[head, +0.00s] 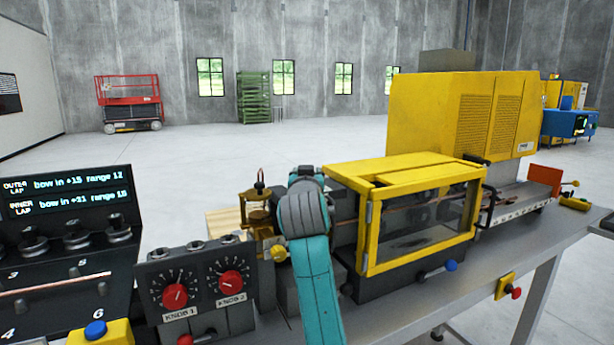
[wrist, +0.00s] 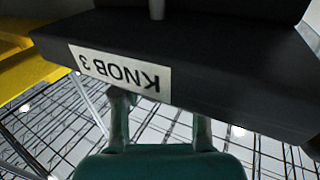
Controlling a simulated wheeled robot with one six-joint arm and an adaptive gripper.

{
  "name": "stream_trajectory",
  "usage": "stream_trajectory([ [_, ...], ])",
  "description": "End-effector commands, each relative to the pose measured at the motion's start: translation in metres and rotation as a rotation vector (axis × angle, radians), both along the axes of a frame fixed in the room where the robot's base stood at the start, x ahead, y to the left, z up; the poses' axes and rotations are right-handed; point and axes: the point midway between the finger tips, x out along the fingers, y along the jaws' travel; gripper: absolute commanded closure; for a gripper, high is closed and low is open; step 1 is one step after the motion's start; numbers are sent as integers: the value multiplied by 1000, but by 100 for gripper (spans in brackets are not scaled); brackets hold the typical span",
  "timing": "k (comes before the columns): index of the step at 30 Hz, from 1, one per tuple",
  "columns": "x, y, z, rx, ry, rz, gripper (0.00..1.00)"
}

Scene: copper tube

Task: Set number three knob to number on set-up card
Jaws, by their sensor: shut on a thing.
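The KNOB 3 label (wrist: 118,72) shows upside down in the wrist view, on the edge of a dark housing (wrist: 200,50). My gripper (wrist: 162,112) reaches past the housing's lower edge, one finger on each side. Its fingertips go out of sight behind the housing. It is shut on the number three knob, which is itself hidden. In the head view my teal and grey arm stands in front of the machine and covers the gripper. I cannot make out a set-up card in either view.
Two red dials, KNOB 1 (head: 175,295) and KNOB 2 (head: 231,281), sit left of my arm. A black display (head: 66,190) shows bow and range values. A yellow-framed guard box (head: 415,215) stands close right of my arm on the grey bench (head: 400,305).

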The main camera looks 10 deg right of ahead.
Motion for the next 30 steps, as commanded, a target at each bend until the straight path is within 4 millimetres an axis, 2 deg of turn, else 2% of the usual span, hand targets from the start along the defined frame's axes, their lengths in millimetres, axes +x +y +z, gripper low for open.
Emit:
stream_trajectory([
  [10, 0, 0, 1, 0, -1, -1, 92],
  [11, 0, 0, 1, 0, -1, -1, 50],
  [13, 0, 0, 0, 0, 0, -1, 32],
  [23, -1, 0, 0, 0, 0, -1, 31],
  [26, -6, 2, 0, 0, 1, 0, 31],
  [30, -25, 5, 0, 1, -1, 0, 31],
])
